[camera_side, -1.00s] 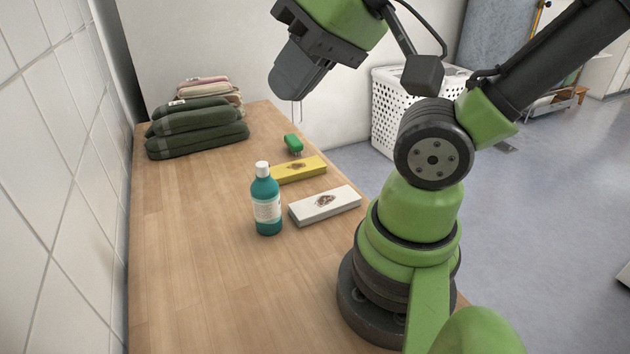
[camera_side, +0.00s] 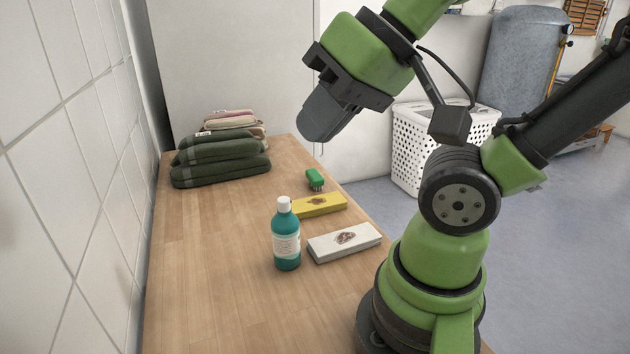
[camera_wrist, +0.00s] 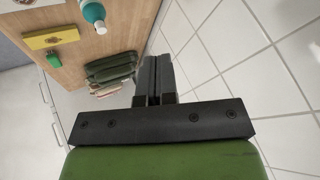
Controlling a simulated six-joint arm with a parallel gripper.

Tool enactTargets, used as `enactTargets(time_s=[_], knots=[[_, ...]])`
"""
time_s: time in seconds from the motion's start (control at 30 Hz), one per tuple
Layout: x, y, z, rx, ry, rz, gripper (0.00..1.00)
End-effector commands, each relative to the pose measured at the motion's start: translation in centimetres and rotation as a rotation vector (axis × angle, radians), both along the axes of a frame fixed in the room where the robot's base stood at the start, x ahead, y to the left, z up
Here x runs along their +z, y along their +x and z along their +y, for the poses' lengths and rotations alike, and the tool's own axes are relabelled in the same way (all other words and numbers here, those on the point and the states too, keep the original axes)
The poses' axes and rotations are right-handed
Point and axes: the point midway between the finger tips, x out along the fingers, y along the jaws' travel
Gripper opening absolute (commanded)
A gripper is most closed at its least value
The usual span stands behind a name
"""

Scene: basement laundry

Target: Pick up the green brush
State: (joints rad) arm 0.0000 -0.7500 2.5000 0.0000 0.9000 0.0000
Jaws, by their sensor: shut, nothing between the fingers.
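The green brush (camera_side: 315,178) lies on the wooden table near its right edge, bristles down, just beyond the yellow box. It also shows in the wrist view (camera_wrist: 54,60) at the upper left. My gripper (camera_side: 320,122) is raised in the air, above and apart from the brush in the side view. In the wrist view my gripper (camera_wrist: 154,75) has its two dark fingers together with nothing between them.
A yellow box (camera_side: 320,206), a white box (camera_side: 345,243) and a teal bottle (camera_side: 286,240) stand nearer than the brush. Folded dark green towels (camera_side: 222,160) are stacked at the left back. A tiled wall (camera_side: 60,180) borders the table. A white basket (camera_side: 407,150) stands beyond.

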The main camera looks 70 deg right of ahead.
Motion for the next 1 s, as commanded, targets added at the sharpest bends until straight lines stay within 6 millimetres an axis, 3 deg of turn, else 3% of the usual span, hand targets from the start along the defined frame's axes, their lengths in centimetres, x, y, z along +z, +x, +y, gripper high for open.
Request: enactTargets(time_s=[0.2,0.27,0.5,0.83,1.0], knots=[[0.0,0.0,0.0,0.000,0.000,0.000,0.00],[0.0,0.0,0.0,0.000,0.000,0.000,0.12],[0.0,0.0,0.0,0.000,0.000,0.000,0.66],[0.1,0.5,-0.2,-0.009,-0.005,0.004,0.66],[0.7,4.0,-2.3,-0.080,-0.045,0.033,0.66]])
